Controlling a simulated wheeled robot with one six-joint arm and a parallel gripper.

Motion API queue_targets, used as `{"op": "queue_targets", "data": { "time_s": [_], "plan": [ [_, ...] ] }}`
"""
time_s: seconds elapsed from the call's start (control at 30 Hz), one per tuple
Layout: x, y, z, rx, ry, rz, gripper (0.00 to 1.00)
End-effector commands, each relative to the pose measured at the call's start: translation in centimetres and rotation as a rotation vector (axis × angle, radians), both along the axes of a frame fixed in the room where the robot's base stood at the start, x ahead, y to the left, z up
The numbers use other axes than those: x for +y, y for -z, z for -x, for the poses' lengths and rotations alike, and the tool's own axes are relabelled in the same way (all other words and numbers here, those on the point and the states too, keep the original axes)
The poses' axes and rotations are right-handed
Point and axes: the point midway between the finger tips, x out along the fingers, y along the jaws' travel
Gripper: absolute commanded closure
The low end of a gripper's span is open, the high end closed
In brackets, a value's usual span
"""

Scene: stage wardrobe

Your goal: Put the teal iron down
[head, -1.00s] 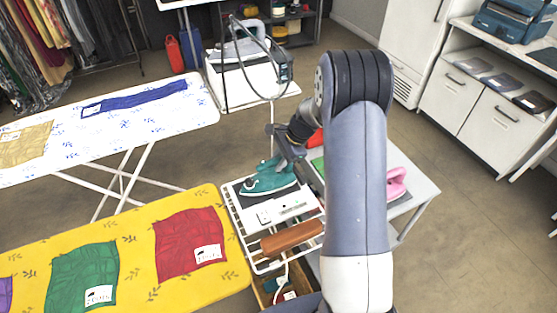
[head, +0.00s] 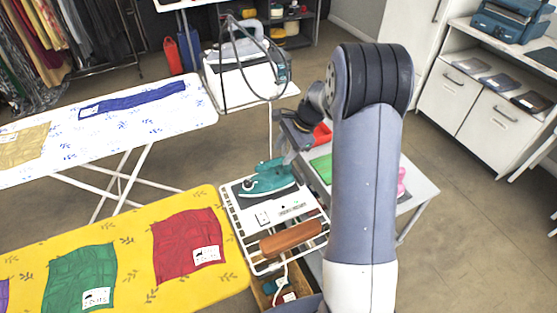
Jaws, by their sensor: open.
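The teal iron (head: 268,181) rests on a dark pad on the white rack (head: 262,215) at the end of the yellow ironing board. My gripper (head: 288,158) is just above and to the right of the iron's rear, partly hidden by my own arm. It is open, and the iron sits clear of it on the rack.
The yellow board (head: 130,211) carries red and green cloths. A small grey table (head: 423,188) beside the rack holds a red iron (head: 322,134) and a pink iron (head: 402,181), partly behind my arm. A brown wooden roll (head: 291,237) lies at the rack's front.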

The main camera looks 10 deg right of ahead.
Motion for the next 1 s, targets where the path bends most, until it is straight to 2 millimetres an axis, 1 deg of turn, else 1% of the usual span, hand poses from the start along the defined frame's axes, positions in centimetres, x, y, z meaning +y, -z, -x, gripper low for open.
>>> {"op": "queue_targets", "data": {
  "time_s": [0.03, 0.1, 0.2, 0.3, 0.4, 0.53, 0.8, 0.93, 1.0],
  "plan": [
    [-0.6, -1.0, 0.1, -0.004, 0.002, 0.003, 0.56],
    [-1.2, -2.4, 0.2, -0.004, 0.002, 0.001, 0.56],
    [-1.9, -4.0, 0.4, -0.003, 0.002, 0.001, 0.56],
    [-2.4, -5.1, 0.6, -0.002, 0.001, 0.001, 0.56],
    [-2.7, -5.8, 0.7, 0.001, 0.000, 0.001, 0.56],
    [-2.8, -6.1, 0.7, 0.001, 0.001, 0.001, 0.56],
    [-2.7, -6.0, 0.7, 0.002, -0.001, 0.001, 0.56],
    [-2.4, -5.3, 0.7, 0.004, -0.002, -0.001, 0.56],
    [-2.0, -4.5, 0.6, 0.004, -0.001, -0.001, 0.56]
  ]
}}
